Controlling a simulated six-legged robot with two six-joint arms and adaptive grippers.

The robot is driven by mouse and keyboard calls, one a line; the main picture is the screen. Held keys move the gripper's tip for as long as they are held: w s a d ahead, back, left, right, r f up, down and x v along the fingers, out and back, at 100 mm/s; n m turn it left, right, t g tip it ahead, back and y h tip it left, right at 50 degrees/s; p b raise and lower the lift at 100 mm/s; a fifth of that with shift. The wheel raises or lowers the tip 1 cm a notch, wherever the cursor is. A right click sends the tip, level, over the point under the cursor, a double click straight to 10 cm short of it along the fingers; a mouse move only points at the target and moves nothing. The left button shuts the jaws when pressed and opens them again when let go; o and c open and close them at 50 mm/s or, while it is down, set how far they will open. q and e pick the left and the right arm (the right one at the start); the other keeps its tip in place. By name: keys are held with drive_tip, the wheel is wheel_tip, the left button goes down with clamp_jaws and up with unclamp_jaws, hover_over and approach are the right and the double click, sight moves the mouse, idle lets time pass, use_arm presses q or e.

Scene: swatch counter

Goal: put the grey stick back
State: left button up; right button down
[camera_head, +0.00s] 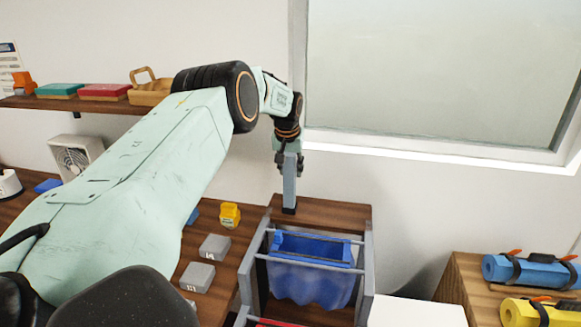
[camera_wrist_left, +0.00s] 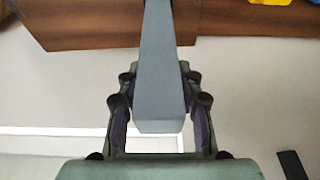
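The grey stick (camera_head: 289,188) stands upright below my left gripper (camera_head: 287,163) in the head view. Its lower end meets a small black piece at the wooden top (camera_head: 335,213) behind the rack; I cannot tell whether that is a socket or the stick's own tip. In the left wrist view the stick (camera_wrist_left: 161,100) runs between the two fingers of my left gripper (camera_wrist_left: 160,72), which close in on its sides. My right gripper is not in view.
A grey rack (camera_head: 365,270) with a blue cloth (camera_head: 312,278) hanging on it stands just in front. Grey blocks (camera_head: 214,247) and a yellow item (camera_head: 229,214) lie to the left. Blue (camera_head: 540,272) and yellow (camera_head: 540,313) rolls lie at right. A shelf (camera_head: 75,104) is upper left.

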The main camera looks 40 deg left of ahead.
use_arm(q)
drive_tip(key=shift+o, duration=1.4)
drive_tip(key=shift+d+r, duration=0.15)
drive_tip(key=shift+r, duration=0.35)
drive_tip(key=v, duration=1.1)
drive_tip(key=shift+s+d+r, duration=0.1)
drive_tip(key=shift+r, duration=0.15)
